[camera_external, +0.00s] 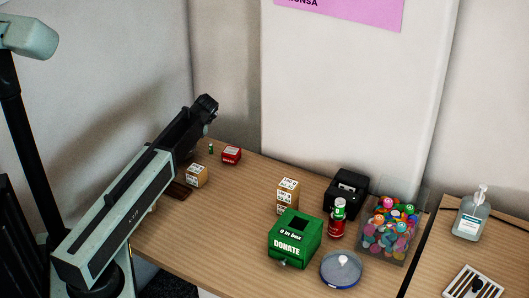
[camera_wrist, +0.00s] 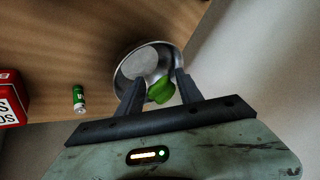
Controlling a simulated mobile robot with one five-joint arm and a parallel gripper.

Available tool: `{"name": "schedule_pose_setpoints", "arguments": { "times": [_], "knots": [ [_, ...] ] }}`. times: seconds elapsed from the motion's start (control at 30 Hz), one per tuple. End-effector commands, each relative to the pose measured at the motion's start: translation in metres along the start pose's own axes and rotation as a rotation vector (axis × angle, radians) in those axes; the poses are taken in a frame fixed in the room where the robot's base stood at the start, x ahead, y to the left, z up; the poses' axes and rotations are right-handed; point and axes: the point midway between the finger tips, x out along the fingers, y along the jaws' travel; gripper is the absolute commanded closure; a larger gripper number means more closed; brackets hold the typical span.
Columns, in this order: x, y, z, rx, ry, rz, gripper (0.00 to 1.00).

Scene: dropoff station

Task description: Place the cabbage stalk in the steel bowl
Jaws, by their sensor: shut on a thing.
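The green cabbage stalk (camera_wrist: 161,90) is between the two dark fingers of my gripper (camera_wrist: 158,88) in the wrist view, and the gripper is shut on it. The round steel bowl (camera_wrist: 121,72) lies beyond the fingertips, and the stalk overlaps its near side in the picture. I cannot tell how high the stalk is above the bowl. In the external view my gripper (camera_external: 207,105) is raised over the back left of the table. The stalk and bowl are not clearly visible there, being behind my arm.
A small green can (camera_wrist: 79,98) and a red box (camera_wrist: 12,98) stand left of the bowl in the wrist view.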

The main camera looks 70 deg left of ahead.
Motion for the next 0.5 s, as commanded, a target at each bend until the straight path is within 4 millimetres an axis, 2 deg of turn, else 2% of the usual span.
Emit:
{"name": "schedule_pose_setpoints", "arguments": {
  "times": [0.03, 0.13, 0.47, 0.5],
  "knots": [
    [0.0110, 0.0056, 0.0054, 0.000, 0.000, 0.000, 0.95],
    [0.0173, 0.0088, 0.0085, 0.000, 0.000, 0.000, 0.95],
    [0.0178, 0.0090, 0.0087, 0.000, 0.000, 0.000, 0.95],
    [0.0178, 0.0091, 0.0087, 0.000, 0.000, 0.000, 0.49]
  ]
}}
